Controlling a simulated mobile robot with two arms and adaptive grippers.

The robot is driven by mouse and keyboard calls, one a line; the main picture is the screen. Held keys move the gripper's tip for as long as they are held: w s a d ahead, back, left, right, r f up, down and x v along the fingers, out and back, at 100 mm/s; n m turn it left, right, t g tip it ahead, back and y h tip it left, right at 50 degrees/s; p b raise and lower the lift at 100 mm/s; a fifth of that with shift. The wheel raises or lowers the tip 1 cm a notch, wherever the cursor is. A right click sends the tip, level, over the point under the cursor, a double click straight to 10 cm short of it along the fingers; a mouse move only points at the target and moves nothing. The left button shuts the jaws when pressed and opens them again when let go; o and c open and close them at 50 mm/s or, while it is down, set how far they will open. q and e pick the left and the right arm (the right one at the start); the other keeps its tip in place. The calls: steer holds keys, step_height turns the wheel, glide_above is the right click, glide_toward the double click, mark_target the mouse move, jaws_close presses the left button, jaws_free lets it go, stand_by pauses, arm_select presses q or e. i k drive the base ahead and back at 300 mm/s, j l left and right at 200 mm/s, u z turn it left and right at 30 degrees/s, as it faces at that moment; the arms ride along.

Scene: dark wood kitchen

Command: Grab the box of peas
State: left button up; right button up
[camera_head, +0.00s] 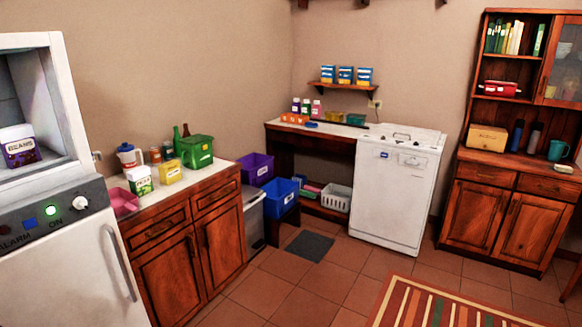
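A small white and green box (139,181) stands upright near the front of the white-topped cabinet counter at left. Its label is too small to read, so I cannot tell if it is the peas. A white and purple box marked BEANS (19,147) sits in the open upper compartment of the white appliance (84,262) at the far left. Neither of my grippers is in view.
Around the white and green box stand a yellow container (170,172), a pink bin (122,202), a blue and white jug (130,155) and a green crate (196,151). A striped rug (450,305) lies at lower right. The tiled floor in the middle is mostly clear.

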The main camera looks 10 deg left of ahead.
mark_target(139, 179)
steer(key=i+u, duration=0.2)
steer(key=i, duration=0.4)
steer(key=i+l+u, duration=0.2)
steer(key=i, duration=0.35)
